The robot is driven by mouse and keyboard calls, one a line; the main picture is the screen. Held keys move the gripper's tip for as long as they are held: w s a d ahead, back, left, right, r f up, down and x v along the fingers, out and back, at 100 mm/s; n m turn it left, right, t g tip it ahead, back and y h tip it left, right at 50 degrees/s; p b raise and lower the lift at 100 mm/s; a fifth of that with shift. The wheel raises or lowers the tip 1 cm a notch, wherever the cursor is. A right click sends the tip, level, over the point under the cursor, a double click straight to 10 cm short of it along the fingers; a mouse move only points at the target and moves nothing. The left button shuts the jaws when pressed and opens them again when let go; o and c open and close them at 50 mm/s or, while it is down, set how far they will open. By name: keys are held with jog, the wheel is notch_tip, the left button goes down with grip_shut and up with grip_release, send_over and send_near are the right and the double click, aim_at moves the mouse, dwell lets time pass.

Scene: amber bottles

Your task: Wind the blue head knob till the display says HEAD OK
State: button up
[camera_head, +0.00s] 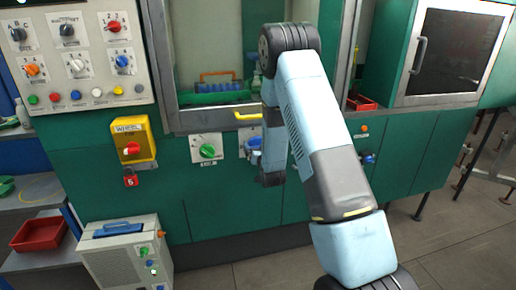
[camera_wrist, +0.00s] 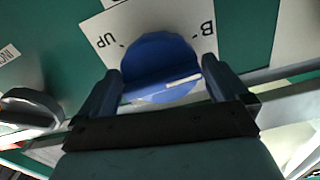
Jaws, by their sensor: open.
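The blue head knob (camera_wrist: 160,50) is round with a raised grip bar and a white pointer mark, on a white plate. The letters "UP" and "B" show beside it in the wrist view. My gripper (camera_wrist: 161,68) is open, with one finger to each side of the knob's grip bar. I cannot tell whether either finger touches it. In the head view my arm reaches down to the green cabinet front and largely hides this plate (camera_head: 244,136). Blue parts show there, but knob and fingers are hard to tell apart. No readable HEAD display is in view.
A green knob (camera_head: 207,151) on a white plate is just left of my gripper. A yellow handle (camera_head: 249,116) juts out above.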

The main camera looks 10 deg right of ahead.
jog(key=c, duration=0.8)
jog(key=shift+n, duration=1)
jog(key=o, duration=0.8)
jog(key=s, duration=1.3)
jog(key=shift+s, duration=0.35)
